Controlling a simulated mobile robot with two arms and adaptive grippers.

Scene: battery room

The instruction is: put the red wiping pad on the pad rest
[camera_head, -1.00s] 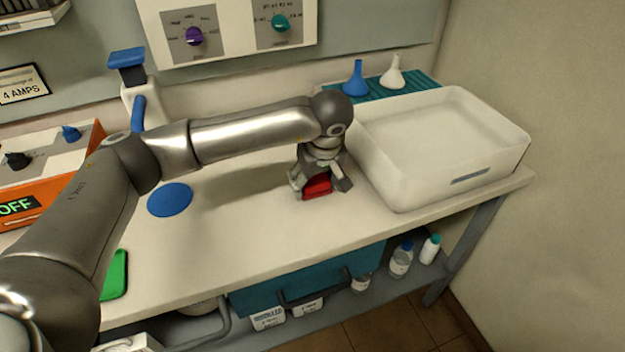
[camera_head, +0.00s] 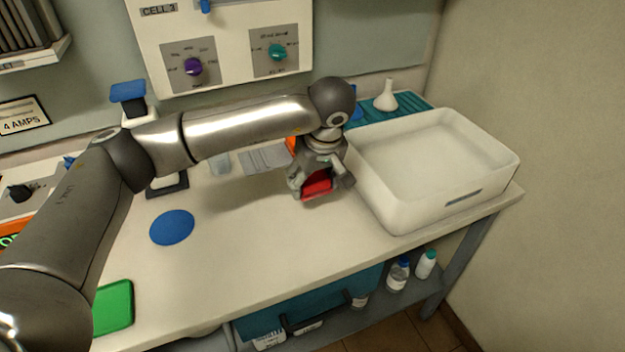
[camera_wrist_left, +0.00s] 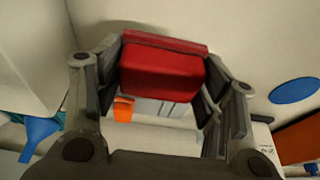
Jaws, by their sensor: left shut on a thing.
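The red wiping pad (camera_head: 317,187) is between the fingers of my left gripper (camera_head: 321,184), just left of the white tub. In the left wrist view the red pad (camera_wrist_left: 163,76) sits between both fingers of the left gripper (camera_wrist_left: 160,85), which is shut on it. The pad appears to be held a little above the worktop. A flat blue disc (camera_head: 172,227) and a flat green square (camera_head: 113,308) lie on the worktop to the left. I cannot tell for sure which thing is the pad rest. My right gripper is not in view.
The white tub (camera_head: 372,199) stands right of my gripper. A white funnel (camera_head: 386,95) stands on a teal mat (camera_head: 418,102) behind it. A grey lined plate (camera_head: 264,158) lies behind the gripper. The middle of the worktop (camera_head: 245,240) is clear.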

